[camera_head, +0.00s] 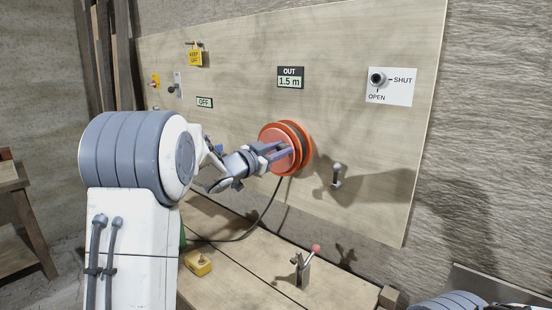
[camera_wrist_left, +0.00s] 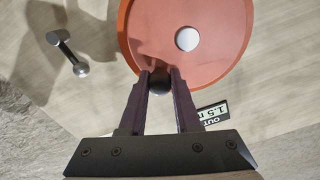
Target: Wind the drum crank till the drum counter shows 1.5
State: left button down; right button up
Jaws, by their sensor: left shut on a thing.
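The orange-red drum (camera_head: 286,148) is mounted on the upright wooden panel. A dark cable hangs from it. In the left wrist view the drum face (camera_wrist_left: 210,65) has a pale hub, and the dark crank knob (camera_wrist_left: 160,83) sits near its rim. My left gripper (camera_head: 285,153) is shut on this knob; it also shows in the left wrist view (camera_wrist_left: 159,85). The drum counter (camera_head: 290,77) above the drum reads OUT 1.5 m. My right gripper is not in view; part of my right arm shows at the lower right.
A metal lever (camera_head: 337,175) sticks out right of the drum. A SHUT/OPEN knob plate (camera_head: 400,87), an OFF sign (camera_head: 205,102) and a yellow tag (camera_head: 195,57) are on the panel. A yellow block (camera_head: 198,263) and a red-knobbed clamp (camera_head: 304,270) stand on the bench.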

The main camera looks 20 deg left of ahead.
pick_arm(q)
jog(key=shift+f+m+b, duration=0.25)
jog(key=shift+m+b, duration=0.1)
jog(key=shift+m, duration=0.05)
jog(key=shift+d+f+m+b, duration=0.1)
jog(key=shift+f+m+b, duration=0.2)
jog(key=shift+b, duration=0.3)
jog(key=m+b, duration=0.1)
jog(key=f+m+b, duration=0.1)
jog(key=b, duration=0.1)
jog(key=m+b, duration=0.2)
jog(key=shift+s+d+f, duration=0.1)
jog(key=shift+d+f, duration=0.05)
jog(key=shift+f, duration=0.1)
